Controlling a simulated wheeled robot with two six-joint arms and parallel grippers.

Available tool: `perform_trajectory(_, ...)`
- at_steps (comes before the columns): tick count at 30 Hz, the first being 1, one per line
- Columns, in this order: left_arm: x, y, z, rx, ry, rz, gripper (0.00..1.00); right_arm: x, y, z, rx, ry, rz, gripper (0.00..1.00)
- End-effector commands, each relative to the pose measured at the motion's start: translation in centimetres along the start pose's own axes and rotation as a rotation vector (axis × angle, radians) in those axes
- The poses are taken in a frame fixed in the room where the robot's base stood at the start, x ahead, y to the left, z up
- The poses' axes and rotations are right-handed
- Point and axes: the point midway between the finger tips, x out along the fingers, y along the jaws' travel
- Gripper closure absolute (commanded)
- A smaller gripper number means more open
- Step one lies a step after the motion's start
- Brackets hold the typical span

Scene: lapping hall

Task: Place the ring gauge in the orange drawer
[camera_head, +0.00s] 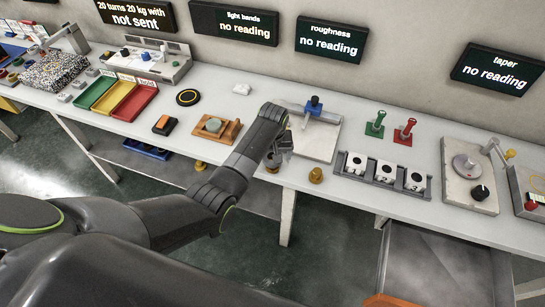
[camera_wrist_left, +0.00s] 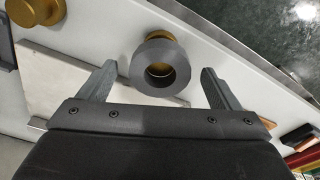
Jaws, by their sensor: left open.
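The ring gauge (camera_wrist_left: 160,70) is a thick grey ring with a dark bore, on a brass piece (camera_wrist_left: 152,48) near the table's front edge. In the wrist view my left gripper (camera_wrist_left: 158,78) is open, with one finger on each side of the ring and a gap to both. In the head view my left gripper (camera_head: 279,150) is over the table's front edge and largely hides the ring. The orange drawer (camera_head: 440,265) is pulled out below the table at the lower right. Its grey inside looks empty, and a bit of orange front (camera_head: 388,301) shows. My right gripper is out of view.
A brass piece (camera_head: 315,175) stands right of the gripper. A pale plate with a blue-topped device (camera_head: 314,105) lies behind it.

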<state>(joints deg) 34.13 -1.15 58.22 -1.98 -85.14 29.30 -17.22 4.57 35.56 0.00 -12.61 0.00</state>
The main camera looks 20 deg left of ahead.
Motion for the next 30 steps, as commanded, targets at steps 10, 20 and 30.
perform_trajectory(10,0.0,0.0,0.0,0.0,0.001,0.0,0.36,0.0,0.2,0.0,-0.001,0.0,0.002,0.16)
perform_trajectory(20,-0.1,0.0,-0.1,0.0,0.001,0.0,0.7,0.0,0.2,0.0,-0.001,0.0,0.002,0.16)
perform_trajectory(30,-2.0,0.1,-0.4,0.0,0.004,0.002,0.7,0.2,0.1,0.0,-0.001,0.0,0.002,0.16)
